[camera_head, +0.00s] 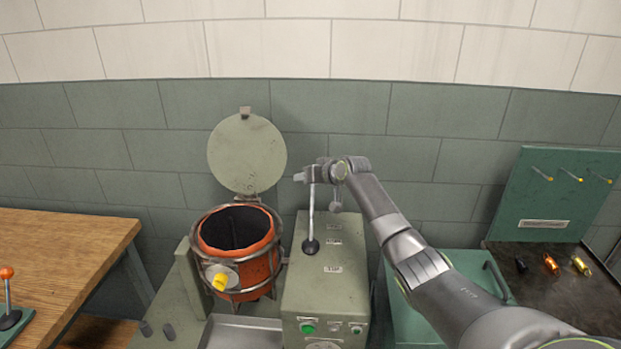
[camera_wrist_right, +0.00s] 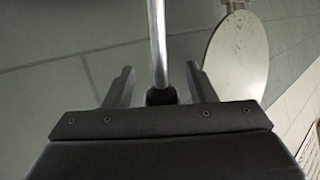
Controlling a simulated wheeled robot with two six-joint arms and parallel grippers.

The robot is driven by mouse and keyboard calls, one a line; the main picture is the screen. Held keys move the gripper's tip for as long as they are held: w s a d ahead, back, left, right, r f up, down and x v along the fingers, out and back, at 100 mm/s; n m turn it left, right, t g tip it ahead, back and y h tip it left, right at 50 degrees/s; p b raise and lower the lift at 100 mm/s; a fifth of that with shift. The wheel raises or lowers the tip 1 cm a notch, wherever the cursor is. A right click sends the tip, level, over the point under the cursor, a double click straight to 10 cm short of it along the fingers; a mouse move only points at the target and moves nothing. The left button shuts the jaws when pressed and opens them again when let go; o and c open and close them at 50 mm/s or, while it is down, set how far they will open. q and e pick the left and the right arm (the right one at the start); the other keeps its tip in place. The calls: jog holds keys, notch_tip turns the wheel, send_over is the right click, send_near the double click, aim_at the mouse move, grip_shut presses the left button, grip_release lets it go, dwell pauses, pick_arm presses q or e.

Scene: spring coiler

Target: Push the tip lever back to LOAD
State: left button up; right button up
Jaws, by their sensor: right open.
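The tip lever (camera_head: 311,215) is a thin metal rod rising nearly upright from a dark round base on the grey-green control box (camera_head: 325,285). My right gripper (camera_head: 299,177) is at the lever's upper end, with its arm coming from the right. In the right wrist view the rod (camera_wrist_right: 157,45) passes between the two open fingers of my right gripper (camera_wrist_right: 160,70), with a gap on both sides. A dark round piece shows at the rod's lower end there. The lever's top is partly hidden in the head view. Small labels on the box are hard to read. My left gripper is out of view.
An orange drum (camera_head: 264,262) in a metal frame stands left of the box, its round lid (camera_head: 247,155) raised. A wooden bench (camera_head: 62,250) is far left. A green pegboard (camera_head: 550,200) stands right, above small coloured parts on a dark surface.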

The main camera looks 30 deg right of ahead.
jog(key=shift+r, duration=0.2)
jog(key=shift+s+d+r, duration=0.15)
jog(key=shift+s+r, duration=0.15)
jog(key=shift+s, duration=0.25)
jog(key=b+v, duration=0.3)
jog(key=v, duration=1.3)
jog(key=shift+f, duration=0.2)
